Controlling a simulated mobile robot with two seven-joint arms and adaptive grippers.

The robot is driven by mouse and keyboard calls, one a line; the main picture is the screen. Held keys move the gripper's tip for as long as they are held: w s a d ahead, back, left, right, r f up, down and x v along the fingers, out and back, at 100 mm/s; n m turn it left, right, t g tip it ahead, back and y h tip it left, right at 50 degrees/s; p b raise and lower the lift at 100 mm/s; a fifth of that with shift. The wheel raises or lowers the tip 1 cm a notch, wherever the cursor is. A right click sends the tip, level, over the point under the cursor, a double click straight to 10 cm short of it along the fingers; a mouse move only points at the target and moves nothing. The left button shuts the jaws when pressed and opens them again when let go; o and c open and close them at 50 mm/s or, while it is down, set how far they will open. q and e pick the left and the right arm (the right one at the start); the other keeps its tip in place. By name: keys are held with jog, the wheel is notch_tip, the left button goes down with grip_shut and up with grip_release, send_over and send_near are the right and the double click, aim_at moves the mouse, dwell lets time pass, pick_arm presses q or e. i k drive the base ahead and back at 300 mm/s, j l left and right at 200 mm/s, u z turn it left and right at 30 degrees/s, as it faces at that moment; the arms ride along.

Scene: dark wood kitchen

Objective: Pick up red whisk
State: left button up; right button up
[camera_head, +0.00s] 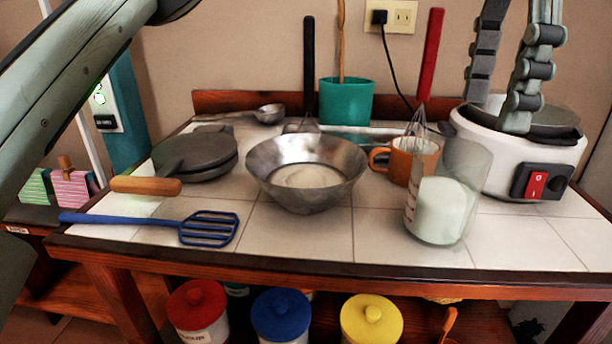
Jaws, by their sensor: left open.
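The red whisk (430,55) stands nearly upright, with its long red handle up and its wire head down at the orange mug (400,163). The lower wires are hidden in or behind the mug. My left gripper (495,112) comes down from the top edge at the right. Its two grey jointed fingers are spread apart with nothing between them. It is to the right of the whisk handle, apart from it in the picture, and overlaps the white rice cooker (500,165). My right gripper is not in view.
A glass jar (440,212) stands in front of the mug. A metal bowl (262,178), teal utensil pot (346,103) and black-handled whisk (309,60) are left of it. The tiled front edge is mostly clear.

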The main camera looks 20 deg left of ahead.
aim_at(435, 21)
jog(key=i+l+u, duration=0.2)
jog(key=l, duration=0.2)
jog(key=l+u, duration=0.2)
jog(key=l, duration=0.2)
jog(key=i+l+u, duration=0.2)
jog(key=l, duration=0.25)
jog(key=k, duration=0.1)
